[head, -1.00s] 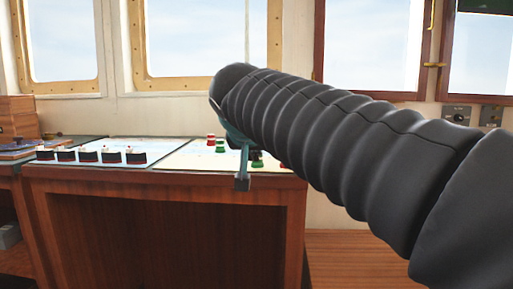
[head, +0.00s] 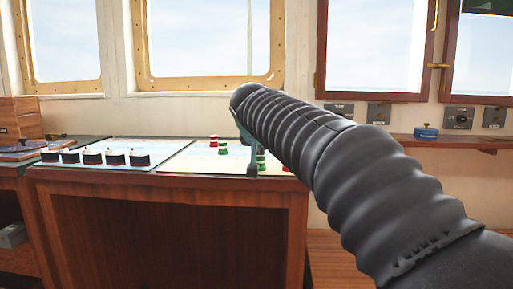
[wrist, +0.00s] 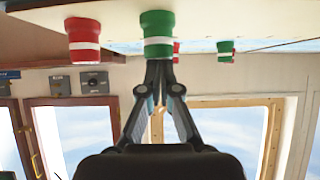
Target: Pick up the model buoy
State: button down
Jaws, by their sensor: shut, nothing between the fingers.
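Several red and green model buoys with white bands stand on the chart table. In the head view a red buoy (head: 213,141) and a green buoy (head: 222,149) stand left of my gripper (head: 252,170). Another green buoy (head: 261,164) and a red buoy (head: 285,168) are partly hidden by my arm. The wrist view is upside down. There my gripper (wrist: 159,68) is shut and empty, its fingertips overlapping the lower edge of a near green buoy (wrist: 157,36) in the picture. A near red buoy (wrist: 83,33) is to the left. A smaller red buoy (wrist: 176,52) and green buoy (wrist: 226,51) stand farther off.
Several small model ships (head: 92,157) stand in a row on the left of the wooden chart table (head: 170,182). The left-middle of the charts looks clear.

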aim_at(259, 156)
jog(key=shift+f, duration=0.6)
jog(key=shift+s+f+b, duration=0.1)
jog(key=shift+s+b, duration=0.2)
jog(key=shift+s, duration=0.05)
jog(key=s+b, duration=0.1)
jog(key=s, duration=0.2)
jog(key=shift+s+a+b, duration=0.1)
jog(key=shift+b, duration=0.25)
jog(key=shift+r+p, duration=0.75)
jog(key=shift+r, duration=0.1)
